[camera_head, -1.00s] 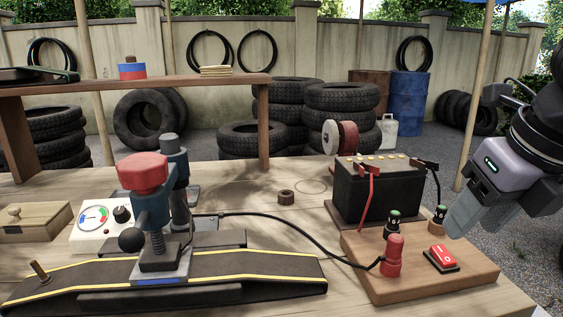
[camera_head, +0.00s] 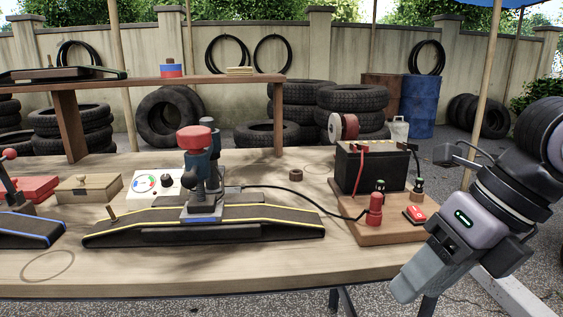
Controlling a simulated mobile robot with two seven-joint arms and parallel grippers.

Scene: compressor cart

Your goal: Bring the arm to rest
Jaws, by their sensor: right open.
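My right gripper (camera_head: 420,276) comes in from the right edge, with its fingers pointing down and to the left. It is open and nothing shows in it. It hangs in front of the right end of the wooden workbench (camera_head: 180,265), apart from the things there. My left gripper is not in view.
A wooden block with a red rocker switch (camera_head: 414,214) and a red plug (camera_head: 375,208) sits near my right gripper. A black battery (camera_head: 372,167) stands behind it. The bench's front left is clear.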

